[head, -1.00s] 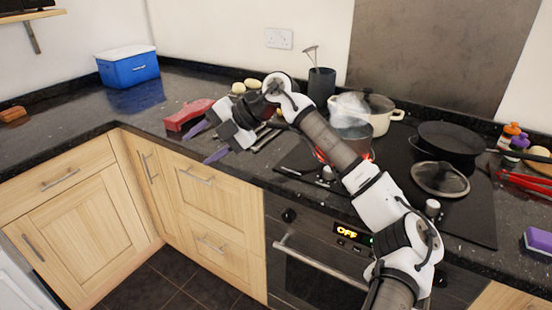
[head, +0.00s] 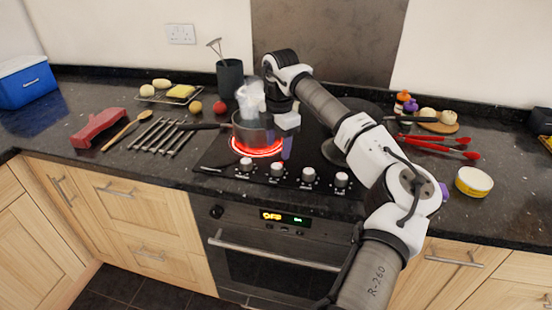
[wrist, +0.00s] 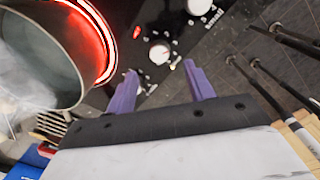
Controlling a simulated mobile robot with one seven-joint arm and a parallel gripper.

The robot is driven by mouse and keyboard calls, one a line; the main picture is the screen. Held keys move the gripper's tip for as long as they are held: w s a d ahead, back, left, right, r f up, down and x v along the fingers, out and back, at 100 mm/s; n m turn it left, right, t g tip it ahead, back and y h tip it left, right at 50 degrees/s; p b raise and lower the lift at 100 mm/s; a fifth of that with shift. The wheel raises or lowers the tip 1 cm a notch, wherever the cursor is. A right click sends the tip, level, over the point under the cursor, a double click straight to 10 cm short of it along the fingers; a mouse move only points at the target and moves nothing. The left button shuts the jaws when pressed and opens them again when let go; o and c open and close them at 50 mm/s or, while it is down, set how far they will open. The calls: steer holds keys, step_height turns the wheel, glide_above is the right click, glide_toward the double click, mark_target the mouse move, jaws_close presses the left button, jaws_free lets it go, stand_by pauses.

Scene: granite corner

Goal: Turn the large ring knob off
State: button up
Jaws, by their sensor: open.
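A row of several pale round knobs (head: 277,169) stands on the front of the black hob; I cannot tell which one is marked for the large ring. A ring glows red (head: 257,150) at the left of the hob under a steaming saucepan (head: 252,127). My gripper (head: 286,148) points down just right of the saucepan, behind the knobs. In the wrist view my gripper (wrist: 160,84) is open and empty, its purple fingers apart. One knob (wrist: 160,53) shows beyond and between the fingertips, with another knob (wrist: 198,6) farther off. The saucepan (wrist: 35,60) is close on the left.
The oven display (head: 283,217) is lit below the hob. A red holder (head: 99,128), a wooden spoon (head: 127,130) and a metal rack (head: 158,138) lie left of the hob. Red tongs (head: 440,146) and a yellow tin (head: 473,181) are on the right. My arm hides part of the hob.

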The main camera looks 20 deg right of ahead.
mark_target(277, 166)
step_height(277, 166, down, 7)
steer(key=shift+w+a+r+p, duration=0.1)
steer(key=shift+w+r+p, duration=0.05)
steer(key=shift+p, duration=0.6)
steer(key=c, duration=1)
